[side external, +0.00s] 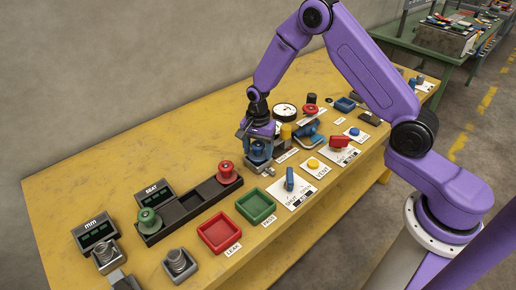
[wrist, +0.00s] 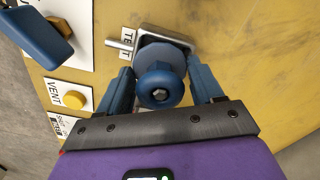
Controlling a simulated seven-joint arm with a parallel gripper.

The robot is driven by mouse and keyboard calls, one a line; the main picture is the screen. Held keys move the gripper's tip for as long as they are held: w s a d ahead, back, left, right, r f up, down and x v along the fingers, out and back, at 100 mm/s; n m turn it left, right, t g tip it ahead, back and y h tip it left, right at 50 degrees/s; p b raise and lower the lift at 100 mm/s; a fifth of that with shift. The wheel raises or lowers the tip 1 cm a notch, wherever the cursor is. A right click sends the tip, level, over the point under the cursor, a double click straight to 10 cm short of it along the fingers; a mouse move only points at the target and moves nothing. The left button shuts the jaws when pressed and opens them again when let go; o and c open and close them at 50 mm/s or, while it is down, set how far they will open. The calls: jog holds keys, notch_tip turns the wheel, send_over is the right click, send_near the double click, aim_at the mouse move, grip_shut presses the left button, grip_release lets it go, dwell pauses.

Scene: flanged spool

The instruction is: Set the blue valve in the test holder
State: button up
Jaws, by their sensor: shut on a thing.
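The blue valve (wrist: 160,84) is a round spool with a wide flange and a metal centre, seen end-on in the wrist view. My gripper (wrist: 161,72) is shut on it, one blue finger on each side. In the side view my gripper (side external: 258,148) points down, with the blue valve (side external: 257,153) between its fingers. The test holder (wrist: 180,36), a grey metal block with a pin at its left, lies directly beneath the valve; its base also shows in the side view (side external: 262,169). The valve hides the holder's middle, so I cannot tell whether it is fully seated.
A black rack (side external: 190,207) holds a green spool (side external: 149,220) and a red spool (side external: 226,173). A red tray (side external: 220,232) and a green tray (side external: 256,206) lie in front. A blue lever (side external: 289,179) and yellow vent button (side external: 313,163) are right of the holder.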

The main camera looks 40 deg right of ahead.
jog(key=shift+f, duration=0.3)
jog(key=o, duration=1.4)
jog(key=shift+r, duration=0.1)
